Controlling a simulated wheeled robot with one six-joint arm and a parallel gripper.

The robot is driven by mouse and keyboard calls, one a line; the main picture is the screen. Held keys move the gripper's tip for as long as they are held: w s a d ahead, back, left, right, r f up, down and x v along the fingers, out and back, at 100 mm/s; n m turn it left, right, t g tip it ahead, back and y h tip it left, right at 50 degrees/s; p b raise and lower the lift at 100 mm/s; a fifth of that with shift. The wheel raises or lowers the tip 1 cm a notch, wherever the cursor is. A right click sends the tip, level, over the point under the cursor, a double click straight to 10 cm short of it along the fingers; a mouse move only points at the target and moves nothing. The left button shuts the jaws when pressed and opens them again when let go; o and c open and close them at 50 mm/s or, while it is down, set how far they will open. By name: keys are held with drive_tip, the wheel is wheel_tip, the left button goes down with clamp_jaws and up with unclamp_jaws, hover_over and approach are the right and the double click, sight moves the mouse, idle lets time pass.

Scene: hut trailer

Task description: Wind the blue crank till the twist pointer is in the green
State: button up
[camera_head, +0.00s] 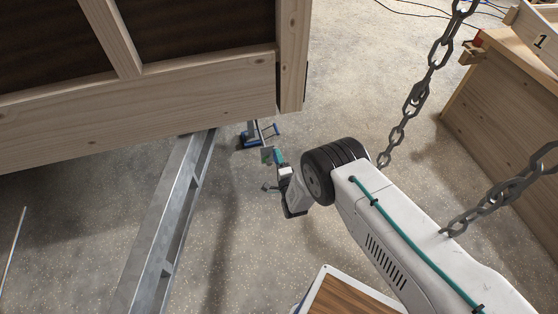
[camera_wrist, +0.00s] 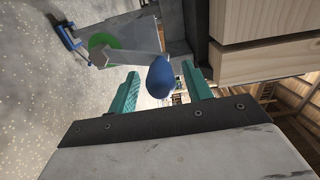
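The blue crank knob (camera_wrist: 160,77) is rounded and sits on the end of a grey crank arm (camera_wrist: 127,57) in the wrist view. The arm runs left to a green disc (camera_wrist: 101,42) beside a grey housing. My gripper (camera_wrist: 160,70) is open, with its teal fingers apart on either side of the knob. The knob shows between the fingertips, and I cannot tell whether either finger touches it. My gripper also shows small in the head view (camera_head: 271,170), low beside the trailer corner. I cannot make out the twist pointer in either view.
The wooden hut wall (camera_head: 150,118) and a metal trailer beam (camera_head: 172,225) stand close to my gripper. A blue-framed item (camera_head: 262,133) is on the floor beyond. Chains (camera_head: 415,100) hang near my arm. A wooden bench (camera_head: 510,110) stands right. Bare concrete lies between.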

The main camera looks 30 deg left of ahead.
drive_tip(key=v, duration=0.7)
drive_tip(key=shift+s+d, duration=0.25)
drive_tip(key=shift+d, duration=0.05)
